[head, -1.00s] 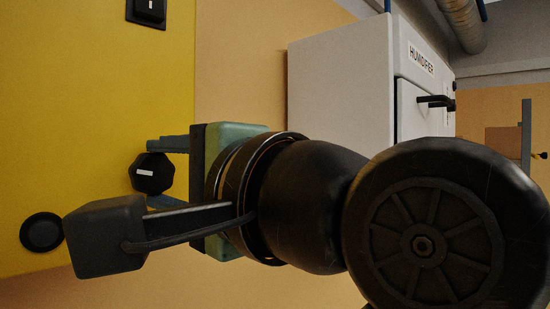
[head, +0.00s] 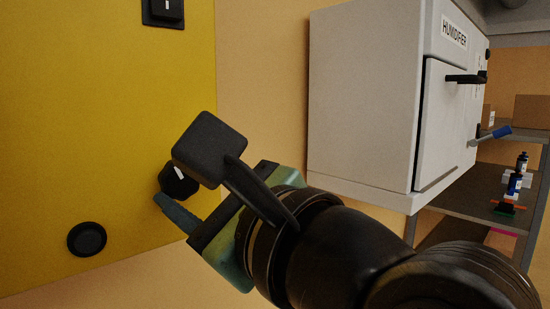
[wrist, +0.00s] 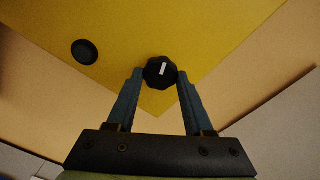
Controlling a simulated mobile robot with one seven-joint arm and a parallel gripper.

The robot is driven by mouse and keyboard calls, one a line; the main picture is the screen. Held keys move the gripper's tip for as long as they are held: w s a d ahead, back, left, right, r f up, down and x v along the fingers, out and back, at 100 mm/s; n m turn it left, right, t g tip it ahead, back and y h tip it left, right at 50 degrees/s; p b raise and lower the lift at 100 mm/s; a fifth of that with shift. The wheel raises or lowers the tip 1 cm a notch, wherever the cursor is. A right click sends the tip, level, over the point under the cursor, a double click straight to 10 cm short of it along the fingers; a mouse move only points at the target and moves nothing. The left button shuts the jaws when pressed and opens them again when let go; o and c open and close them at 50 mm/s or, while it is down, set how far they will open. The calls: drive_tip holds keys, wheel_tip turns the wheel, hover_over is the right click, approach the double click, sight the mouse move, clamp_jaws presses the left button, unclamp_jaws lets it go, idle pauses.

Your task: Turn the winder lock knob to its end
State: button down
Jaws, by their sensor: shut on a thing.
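The knob (head: 178,183) is black and many-sided with a white mark, and sits on a yellow panel (head: 90,120). In the head view it is partly covered by the dark camera block on my wrist. In the wrist view the knob (wrist: 154,78) stands between the two blue-grey fingertips, its white mark close to upright. My gripper (wrist: 160,74) is shut on the knob, one finger on each side. In the head view my gripper (head: 176,192) reaches the knob from the lower right; one finger shows and the other is hidden.
A round black part (head: 87,239) and a square black part (head: 163,11) sit on the same panel, apart from the gripper. A white humidifier cabinet (head: 365,110) stands at the right, near my arm. Shelves (head: 480,190) with small items are behind it.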

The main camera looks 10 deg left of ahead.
drive_tip(key=shift+m+p, duration=1.15)
drive_tip(key=shift+m, duration=1.05)
drive_tip(key=shift+c, duration=1.4)
unclamp_jaws()
drive_tip(key=shift+a, duration=0.1)
drive_tip(key=b+v, duration=0.4)
drive_tip(key=v, duration=0.9)
